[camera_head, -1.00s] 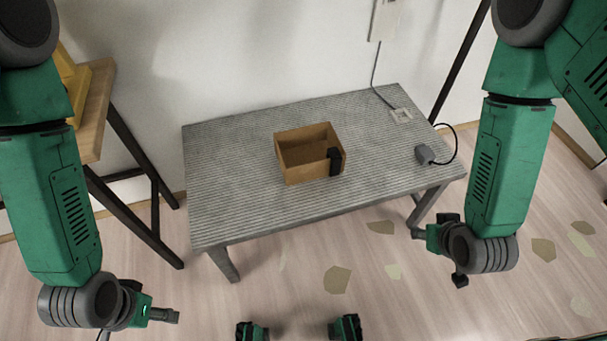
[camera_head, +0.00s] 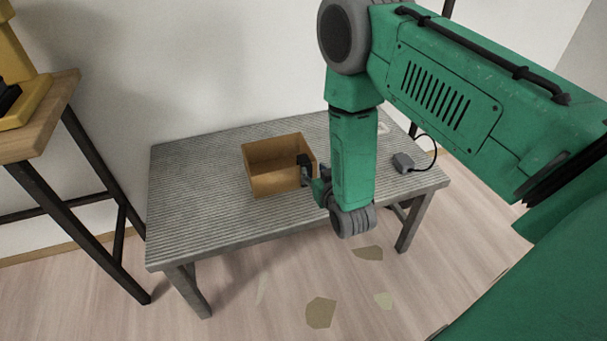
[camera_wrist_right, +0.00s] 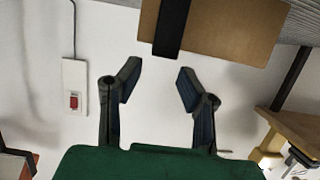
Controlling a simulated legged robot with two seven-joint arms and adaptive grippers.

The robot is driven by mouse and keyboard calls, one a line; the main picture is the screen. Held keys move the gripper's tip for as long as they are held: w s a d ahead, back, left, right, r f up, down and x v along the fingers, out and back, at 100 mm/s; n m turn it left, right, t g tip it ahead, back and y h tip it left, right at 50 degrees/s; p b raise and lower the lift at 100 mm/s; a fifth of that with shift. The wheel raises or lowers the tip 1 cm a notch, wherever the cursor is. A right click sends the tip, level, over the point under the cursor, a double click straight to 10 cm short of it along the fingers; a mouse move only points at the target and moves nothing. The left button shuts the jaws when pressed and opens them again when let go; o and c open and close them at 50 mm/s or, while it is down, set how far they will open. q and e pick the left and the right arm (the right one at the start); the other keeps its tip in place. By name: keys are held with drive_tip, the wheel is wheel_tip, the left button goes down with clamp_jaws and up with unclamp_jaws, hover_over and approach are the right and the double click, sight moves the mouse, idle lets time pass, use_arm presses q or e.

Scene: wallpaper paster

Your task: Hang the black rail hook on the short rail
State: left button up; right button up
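The black rail hook (camera_head: 304,160) is a small dark piece at the right end of an open brown box (camera_head: 278,183) on the grey table. In the right wrist view it shows as a dark upright strip (camera_wrist_right: 172,28) against the brown box wall (camera_wrist_right: 235,28). My right gripper (camera_head: 309,183) is beside the box's right end, close to the hook. In the right wrist view my right gripper (camera_wrist_right: 160,74) has its two fingers apart with nothing between them; the strip lies just beyond the fingertips. My left gripper is out of view. I cannot make out the short rail.
The grey ridged table (camera_head: 195,190) has free room left of the box. A grey plug-like block (camera_head: 403,162) with a black cable lies at its right. A wooden stand (camera_head: 45,125) with a yellow object (camera_head: 22,75) is at the left. A red switch (camera_wrist_right: 74,101) shows in the wrist view.

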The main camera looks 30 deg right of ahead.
sight(305, 163)
drive_tip(key=shift+w+f, duration=0.25)
drive_tip(key=shift+w, duration=0.45)
drive_tip(key=shift+w+a+b, duration=0.2)
drive_tip(key=shift+w+b, duration=0.1)
drive_tip(key=shift+w, duration=0.2)
drive_tip(key=shift+w+f, duration=0.1)
drive_tip(key=shift+w, duration=0.25)
drive_tip(key=b+x, duration=0.1)
drive_tip(key=x, duration=0.1)
drive_tip(key=b+x, duration=0.1)
drive_tip(key=shift+w+d+f, duration=0.25)
drive_tip(key=shift+d+f, duration=0.05)
drive_tip(key=shift+d, duration=0.15)
drive_tip(key=shift+w+d, duration=0.25)
drive_tip(key=shift+w, duration=0.05)
drive_tip(key=shift+a, duration=0.15)
drive_tip(key=shift+c, duration=0.4)
drive_tip(key=shift+a+r, duration=0.1)
drive_tip(key=shift+a, duration=0.05)
drive_tip(key=c, duration=0.4)
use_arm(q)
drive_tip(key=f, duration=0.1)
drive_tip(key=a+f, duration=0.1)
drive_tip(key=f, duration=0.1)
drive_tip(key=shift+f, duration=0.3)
use_arm(e)
drive_tip(key=shift+c, duration=0.2)
